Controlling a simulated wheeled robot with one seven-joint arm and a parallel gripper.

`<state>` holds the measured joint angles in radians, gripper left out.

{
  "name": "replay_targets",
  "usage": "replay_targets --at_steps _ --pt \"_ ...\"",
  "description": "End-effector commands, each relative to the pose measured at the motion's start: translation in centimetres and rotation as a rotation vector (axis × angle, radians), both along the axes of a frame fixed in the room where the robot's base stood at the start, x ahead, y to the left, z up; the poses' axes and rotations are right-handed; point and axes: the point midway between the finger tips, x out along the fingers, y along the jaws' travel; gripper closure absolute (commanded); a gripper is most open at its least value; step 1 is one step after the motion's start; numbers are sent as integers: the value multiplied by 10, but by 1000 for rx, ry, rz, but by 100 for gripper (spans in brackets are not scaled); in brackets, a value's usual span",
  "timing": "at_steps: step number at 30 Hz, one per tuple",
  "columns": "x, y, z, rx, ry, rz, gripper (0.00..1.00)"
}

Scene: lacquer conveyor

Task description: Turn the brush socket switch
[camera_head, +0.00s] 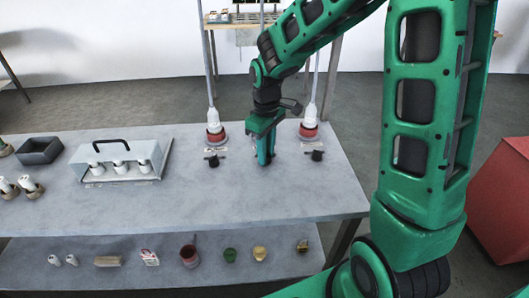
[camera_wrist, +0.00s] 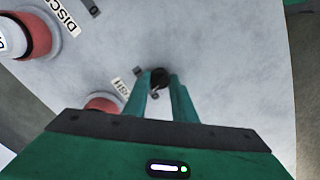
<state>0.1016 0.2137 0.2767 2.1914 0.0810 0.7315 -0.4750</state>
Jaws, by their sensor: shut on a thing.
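My gripper (camera_head: 264,160) points straight down at the grey table, between two red-and-white sockets with black knobs. In the wrist view my gripper (camera_wrist: 161,88) is shut on a small black switch knob (camera_wrist: 160,78), one finger on each side. A small white label (camera_wrist: 122,88) lies beside this knob, its text too small to read surely. A red socket base (camera_wrist: 103,102) behind it is partly covered by my gripper. In the head view the held knob and its socket are hidden by my arm.
The left socket (camera_head: 214,128) has a black knob (camera_head: 212,160) in front; the right socket (camera_head: 309,130) has another (camera_head: 317,156). A white rack with a black handle (camera_head: 120,160) and a dark tray (camera_head: 39,150) stand left. Small items fill the lower shelf (camera_head: 90,280). The table's front right is clear.

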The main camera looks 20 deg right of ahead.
Motion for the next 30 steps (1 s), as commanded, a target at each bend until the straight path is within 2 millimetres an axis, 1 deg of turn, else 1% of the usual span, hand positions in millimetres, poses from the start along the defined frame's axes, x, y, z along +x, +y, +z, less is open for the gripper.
replay_targets --at_steps 9,18,24,30 --pt "2 0 1 0 -6 -300 98" --pt "2 0 1 0 -6 -549 98" --pt "2 0 2 1 -6 -664 98" --pt "2 0 2 1 -7 -732 98"
